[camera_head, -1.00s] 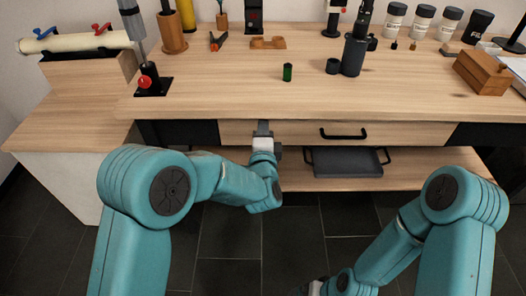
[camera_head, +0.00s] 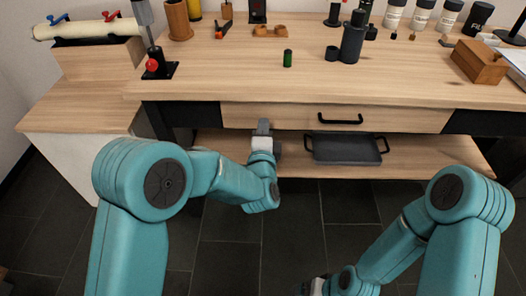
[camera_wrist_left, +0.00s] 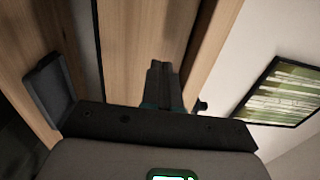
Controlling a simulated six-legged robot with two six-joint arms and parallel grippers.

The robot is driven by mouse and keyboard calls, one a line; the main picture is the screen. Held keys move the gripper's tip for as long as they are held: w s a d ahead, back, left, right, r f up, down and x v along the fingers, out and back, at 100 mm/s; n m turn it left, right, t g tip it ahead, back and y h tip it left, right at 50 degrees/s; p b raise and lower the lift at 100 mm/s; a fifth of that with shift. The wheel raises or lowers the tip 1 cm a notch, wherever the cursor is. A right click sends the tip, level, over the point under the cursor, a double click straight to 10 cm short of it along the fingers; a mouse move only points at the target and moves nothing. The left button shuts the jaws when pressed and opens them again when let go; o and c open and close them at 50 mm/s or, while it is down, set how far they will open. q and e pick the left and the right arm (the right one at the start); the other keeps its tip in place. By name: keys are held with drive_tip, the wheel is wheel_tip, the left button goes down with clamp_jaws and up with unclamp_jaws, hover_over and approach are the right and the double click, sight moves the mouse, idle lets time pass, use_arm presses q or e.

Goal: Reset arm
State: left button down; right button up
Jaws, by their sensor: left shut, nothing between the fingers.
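My left gripper (camera_head: 263,127) is in front of the drawer (camera_head: 290,117) under the tabletop, at its left half. It is shut and empty; the closed fingers (camera_wrist_left: 162,85) also show in the left wrist view. The drawer has a black handle (camera_head: 340,119), to the right of the gripper and apart from it. My right arm is folded low at the right. Its gripper (camera_head: 312,287) is only partly in view at the bottom edge, and its fingers cannot be made out.
A dark tray (camera_head: 345,149) lies on the lower shelf, right of my left gripper. The wooden tabletop (camera_head: 220,78) holds a green cylinder (camera_head: 288,58), a dark grinder (camera_head: 353,38), a wooden box (camera_head: 478,62) and several jars. A side bench (camera_head: 75,105) stands at the left.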

use_arm(q)
drive_tip(key=s, duration=0.8)
drive_tip(key=s+a+f+n+g+y, duration=0.1)
drive_tip(key=a+f+n+g+y, duration=0.25)
drive_tip(key=a+f, duration=1.1)
drive_tip(key=s+f+n+g+h, duration=0.5)
drive_tip(key=s+f+n+g, duration=0.25)
drive_tip(key=s+f, duration=0.5)
drive_tip(key=s+d+f+n+g+h, duration=0.1)
drive_tip(key=s+d+n+g, duration=0.25)
drive_tip(key=s, duration=0.25)
drive_tip(key=s+d+f+n+g+h, duration=0.1)
drive_tip(key=s+d+n+g+h, duration=0.1)
drive_tip(key=s+n+g, duration=0.3)
wheel_tip(320, 180, up, 24)
drive_tip(key=s+t+p, duration=0.1)
drive_tip(key=t+p, duration=0.1)
drive_tip(key=p, duration=2.2)
drive_tip(key=shift+p, duration=0.4)
drive_tip(key=shift+s, duration=0.15)
